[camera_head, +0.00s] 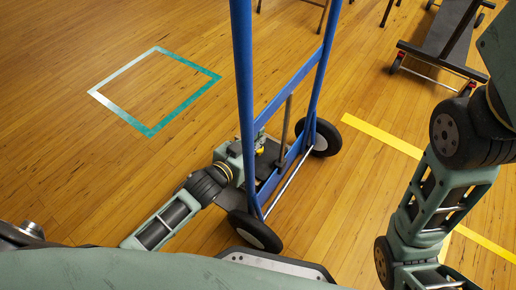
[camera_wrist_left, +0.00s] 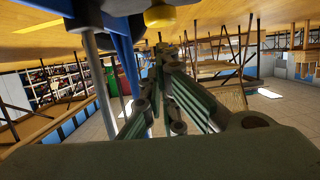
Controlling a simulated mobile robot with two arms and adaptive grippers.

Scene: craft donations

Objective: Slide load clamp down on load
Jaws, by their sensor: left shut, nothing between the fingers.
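A blue hand truck (camera_head: 243,70) stands upright on the floor in front of me, on two black wheels. A grey upright rod (camera_head: 286,120) stands between its rails, and the rod also shows in the left wrist view (camera_wrist_left: 97,80). A yellow knob (camera_head: 259,150) on a dark part sits low near the rod; I take this as the load clamp. The knob also shows at the top of the left wrist view (camera_wrist_left: 160,16). My left gripper (camera_wrist_left: 165,52) is shut and empty, close to the clamp, partly hidden behind the blue rail. Contact cannot be told. My right gripper is out of frame.
A teal and white taped square (camera_head: 151,134) marks open floor at the left. Yellow tape (camera_head: 382,136) runs across the floor at the right. My right arm fills the right side.

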